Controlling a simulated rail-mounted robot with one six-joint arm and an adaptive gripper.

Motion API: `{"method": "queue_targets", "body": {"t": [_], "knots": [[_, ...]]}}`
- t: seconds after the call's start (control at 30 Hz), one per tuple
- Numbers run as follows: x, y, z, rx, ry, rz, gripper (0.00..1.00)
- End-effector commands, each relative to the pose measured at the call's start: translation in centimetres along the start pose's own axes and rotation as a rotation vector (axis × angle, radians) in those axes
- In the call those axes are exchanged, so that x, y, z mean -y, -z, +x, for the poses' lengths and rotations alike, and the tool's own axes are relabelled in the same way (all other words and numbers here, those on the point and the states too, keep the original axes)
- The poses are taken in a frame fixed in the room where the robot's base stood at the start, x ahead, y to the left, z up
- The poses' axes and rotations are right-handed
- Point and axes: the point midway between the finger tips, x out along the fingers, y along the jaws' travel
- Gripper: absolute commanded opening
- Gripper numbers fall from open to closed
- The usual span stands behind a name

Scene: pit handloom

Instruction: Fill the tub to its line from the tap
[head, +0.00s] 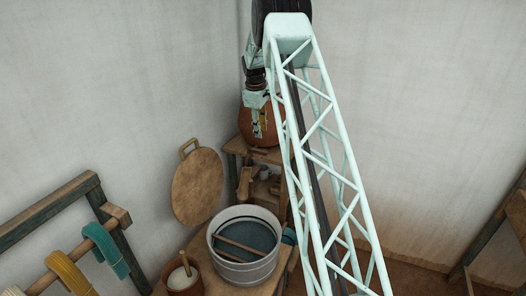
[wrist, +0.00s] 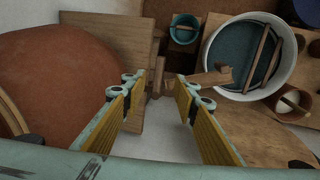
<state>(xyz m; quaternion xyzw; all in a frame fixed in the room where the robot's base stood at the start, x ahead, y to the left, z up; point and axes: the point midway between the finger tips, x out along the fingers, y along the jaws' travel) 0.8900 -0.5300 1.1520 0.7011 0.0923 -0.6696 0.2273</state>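The pale grey tub (head: 230,272) stands on a wooden bench, with dark blue-teal liquid or dyed surface inside and a wooden stick across it. It shows at the upper right in the wrist view (wrist: 290,72). In the head view my gripper (head: 258,125) is in front of a big terracotta pot (head: 246,133).
The terracotta pot (wrist: 70,80) fills the wrist view's left. A small teal cup (wrist: 184,28) is beside the tub. A brown pot with white contents (head: 184,278) stands left of the tub. A round wooden lid (head: 197,185) leans by the wall. Yarn hanks (head: 105,248) hang on a rail.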

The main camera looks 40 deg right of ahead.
Motion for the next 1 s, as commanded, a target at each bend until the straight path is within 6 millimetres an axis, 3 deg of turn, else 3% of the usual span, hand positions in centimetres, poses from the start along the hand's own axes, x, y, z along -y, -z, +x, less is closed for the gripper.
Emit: {"method": "queue_targets", "body": {"t": [0.37, 1.0], "knots": [[0.0, 0.0, 1.9, 0.001, 0.001, 0.000, 0.27], [0.0, -0.1, 9.5, 0.001, 0.001, 0.000, 0.27]]}}
